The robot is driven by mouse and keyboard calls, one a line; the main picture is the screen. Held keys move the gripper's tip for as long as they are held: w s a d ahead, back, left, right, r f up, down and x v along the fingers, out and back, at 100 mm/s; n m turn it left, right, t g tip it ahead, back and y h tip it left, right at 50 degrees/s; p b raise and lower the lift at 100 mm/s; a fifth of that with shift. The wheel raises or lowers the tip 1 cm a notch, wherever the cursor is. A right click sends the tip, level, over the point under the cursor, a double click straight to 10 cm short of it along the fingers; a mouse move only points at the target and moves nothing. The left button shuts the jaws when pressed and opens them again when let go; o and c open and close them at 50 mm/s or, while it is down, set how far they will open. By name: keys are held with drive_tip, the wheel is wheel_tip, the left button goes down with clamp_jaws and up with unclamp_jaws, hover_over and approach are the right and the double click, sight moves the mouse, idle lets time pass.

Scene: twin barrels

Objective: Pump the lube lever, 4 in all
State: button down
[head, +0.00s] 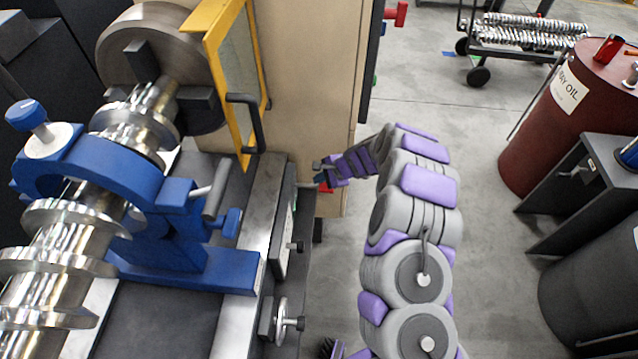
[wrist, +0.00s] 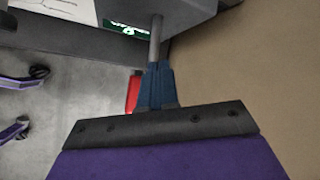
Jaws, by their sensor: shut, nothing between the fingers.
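My gripper (head: 319,172) is at the right side of the lathe, near the end of its bed. In the wrist view its blue fingers (wrist: 158,72) are together. A grey rod (wrist: 156,38), which looks like the lube lever, comes out of a dark grey housing (wrist: 185,12) and meets the fingertips in the picture. I cannot tell whether they touch. A red piece (wrist: 133,92) shows just left of the fingers; it also shows below my gripper in the head view (head: 326,187).
The lathe bed (head: 240,310) carries a blue steady rest (head: 180,240) and a shiny crankshaft (head: 60,260). A handwheel (head: 282,321) sticks out at its side. A dark red oil barrel (head: 560,130) and a dark barrel (head: 595,295) stand right.

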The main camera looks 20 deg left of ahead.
sight(318, 185)
drive_tip(key=shift+d+f+b, duration=0.2)
drive_tip(key=shift+f+b, duration=0.8)
drive_tip(key=shift+f, duration=0.3)
idle(1.1)
drive_tip(key=shift+w+r, duration=0.1)
idle(0.5)
drive_tip(key=shift+a+r+p, duration=0.2)
drive_tip(key=shift+r+p, duration=0.8)
drive_tip(key=shift+r, duration=0.8)
drive_tip(key=shift+s+a+r+p, duration=0.1)
drive_tip(key=shift+a+r+p, duration=0.15)
drive_tip(key=shift+r+p, duration=0.75)
drive_tip(key=shift+s+a+r+p, duration=0.15)
drive_tip(key=shift+r+p, duration=0.3)
drive_tip(key=shift+r, duration=1)
